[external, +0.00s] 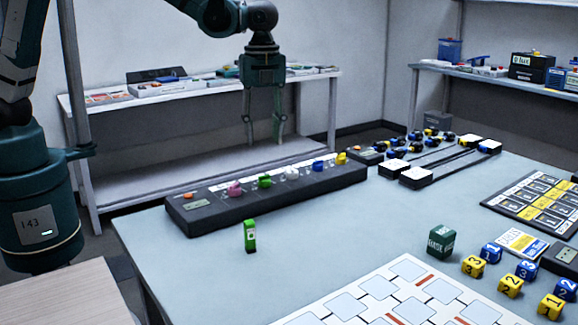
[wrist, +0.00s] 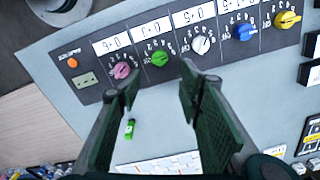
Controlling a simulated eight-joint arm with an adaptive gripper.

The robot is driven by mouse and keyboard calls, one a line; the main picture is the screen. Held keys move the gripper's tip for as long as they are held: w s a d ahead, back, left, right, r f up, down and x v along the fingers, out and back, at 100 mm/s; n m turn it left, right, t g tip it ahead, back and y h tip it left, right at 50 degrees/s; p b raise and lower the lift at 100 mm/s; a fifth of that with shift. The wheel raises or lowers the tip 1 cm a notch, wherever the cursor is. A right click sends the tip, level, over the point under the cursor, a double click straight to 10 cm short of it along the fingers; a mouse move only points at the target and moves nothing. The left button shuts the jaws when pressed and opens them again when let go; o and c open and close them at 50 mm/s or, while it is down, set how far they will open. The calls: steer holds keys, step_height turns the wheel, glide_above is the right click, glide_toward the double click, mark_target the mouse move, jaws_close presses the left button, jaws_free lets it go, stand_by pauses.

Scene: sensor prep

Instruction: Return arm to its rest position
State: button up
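My gripper (external: 263,130) hangs above the table in the external view, fingers pointing down and apart. In the wrist view my gripper (wrist: 160,85) is also open, with nothing between its fingers. A dark knob panel (external: 270,193) with pink, green, white, blue and yellow knobs lies below it; the panel (wrist: 95,88) spans the upper part of the wrist view. A small green block (external: 250,236) stands upright on the table in front of the panel. The same block (wrist: 129,129) shows below the panel in the wrist view, clear of the fingers.
A dark green cube (external: 441,241) and several yellow and blue numbered cubes (external: 474,266) stand at the right. A white grid board (external: 360,306) lies at the front. Black rails (external: 450,160) lie behind. The table is clear around the green block.

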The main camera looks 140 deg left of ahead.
steer(key=w+d+r+n+t, duration=0.1)
steer(key=d+r, duration=0.3)
steer(key=d, duration=0.7)
steer(key=w+d+r+t+y, duration=0.1)
steer(key=d+r, duration=0.4)
steer(key=d, duration=0.6)
steer(key=w+d+r+n+t, duration=0.15)
steer(key=d+r, duration=0.25)
steer(key=d, duration=0.7)
steer(key=s+d+t, duration=0.1)
steer(key=s+d, duration=0.3)
steer(key=d, duration=0.5)
steer(key=s+d+f+n+t, duration=0.1)
steer(key=s+d, duration=0.4)
steer(key=d, duration=0.4)
steer(key=s+d+t+h, duration=0.1)
steer(key=s+d, duration=0.3)
steer(key=d, duration=0.5)
steer(key=shift+s+d+f+t, duration=0.25)
steer(key=shift+s+t, duration=0.1)
